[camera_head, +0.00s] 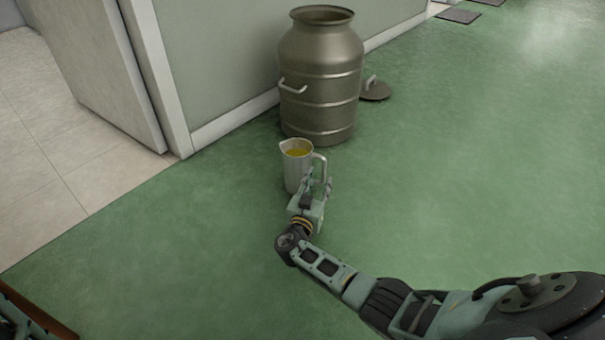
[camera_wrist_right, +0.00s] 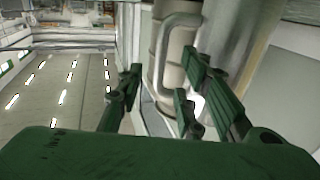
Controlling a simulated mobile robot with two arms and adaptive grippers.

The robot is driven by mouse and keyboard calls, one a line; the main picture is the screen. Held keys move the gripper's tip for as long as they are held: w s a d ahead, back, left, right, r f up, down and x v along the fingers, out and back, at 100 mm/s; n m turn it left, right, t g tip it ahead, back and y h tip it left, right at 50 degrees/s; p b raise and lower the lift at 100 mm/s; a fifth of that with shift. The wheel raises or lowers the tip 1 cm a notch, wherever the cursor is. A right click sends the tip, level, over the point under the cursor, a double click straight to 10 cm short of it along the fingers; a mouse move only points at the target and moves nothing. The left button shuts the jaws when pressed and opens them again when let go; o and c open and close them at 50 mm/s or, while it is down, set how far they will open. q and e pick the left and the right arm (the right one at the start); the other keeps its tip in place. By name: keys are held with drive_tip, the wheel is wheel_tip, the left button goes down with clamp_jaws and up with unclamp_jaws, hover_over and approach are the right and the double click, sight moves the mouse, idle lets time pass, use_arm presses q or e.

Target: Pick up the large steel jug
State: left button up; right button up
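The large steel jug (camera_head: 291,172) stands upright on the green floor, with yellow liquid inside and its handle on the right. My right gripper (camera_head: 318,184) is low at the jug's handle side. In the right wrist view, the jug's curved handle (camera_wrist_right: 163,55) shows beyond and between the spread fingers (camera_wrist_right: 160,92). The fingers look open, with a gap between them; I cannot tell whether either touches the handle. My left gripper is not in view.
A big metal can (camera_head: 320,75) with side handles stands close behind the jug, against the wall. A round lid (camera_head: 374,91) lies on the floor beside it. An open doorway with a pale tiled floor (camera_head: 65,150) is at left. Green floor to the right is clear.

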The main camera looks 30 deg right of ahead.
sight(324, 171)
drive_tip(key=b+x, duration=0.1)
drive_tip(key=x, duration=0.3)
drive_tip(key=shift+f+b, duration=0.1)
drive_tip(key=shift+b, duration=0.25)
clamp_jaws()
drive_tip(key=shift+r, duration=0.25)
